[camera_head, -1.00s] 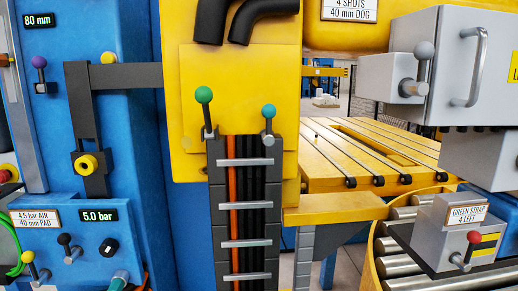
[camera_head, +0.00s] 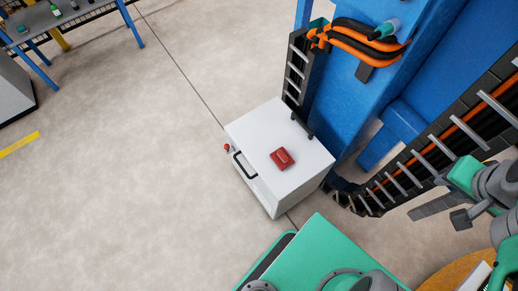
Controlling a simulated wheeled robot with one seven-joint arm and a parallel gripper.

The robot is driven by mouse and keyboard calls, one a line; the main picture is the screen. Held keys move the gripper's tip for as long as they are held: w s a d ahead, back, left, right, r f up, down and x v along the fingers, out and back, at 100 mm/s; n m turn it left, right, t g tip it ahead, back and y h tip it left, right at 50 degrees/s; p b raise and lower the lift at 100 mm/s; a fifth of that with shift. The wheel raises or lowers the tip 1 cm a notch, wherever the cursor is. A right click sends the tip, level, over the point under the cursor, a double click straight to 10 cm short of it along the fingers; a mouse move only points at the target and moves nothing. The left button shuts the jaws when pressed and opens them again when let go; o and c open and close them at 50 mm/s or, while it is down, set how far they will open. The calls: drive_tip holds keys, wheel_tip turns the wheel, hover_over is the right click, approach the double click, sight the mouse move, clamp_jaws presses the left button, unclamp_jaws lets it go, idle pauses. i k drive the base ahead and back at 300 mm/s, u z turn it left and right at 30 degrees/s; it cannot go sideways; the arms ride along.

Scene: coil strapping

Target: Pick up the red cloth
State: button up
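The red cloth (camera_head: 282,159) is a small, folded-looking bundle. It lies on the white top of a low cabinet (camera_head: 254,127), a little right of the middle of that top. Nothing touches it from above. Teal and grey parts of my arm (camera_head: 490,182) show at the right edge, well to the right of the cloth and apart from it. Grey pieces at the end of these parts may be my gripper (camera_head: 448,208). Its fingers cannot be made out clearly, and I see nothing held there.
The cabinet has a black front handle (camera_head: 243,165) and a red knob (camera_head: 227,148). A blue machine column (camera_head: 350,90) and black cable chains (camera_head: 420,150) stand close behind and right. My teal base (camera_head: 320,255) is below. Open floor (camera_head: 120,190) lies left; a blue-legged table (camera_head: 130,25) is upper left.

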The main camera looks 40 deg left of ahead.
sight(283, 160)
drive_tip(key=u, duration=1.35)
drive_tip(key=k, duration=0.05)
drive_tip(key=u, duration=0.25)
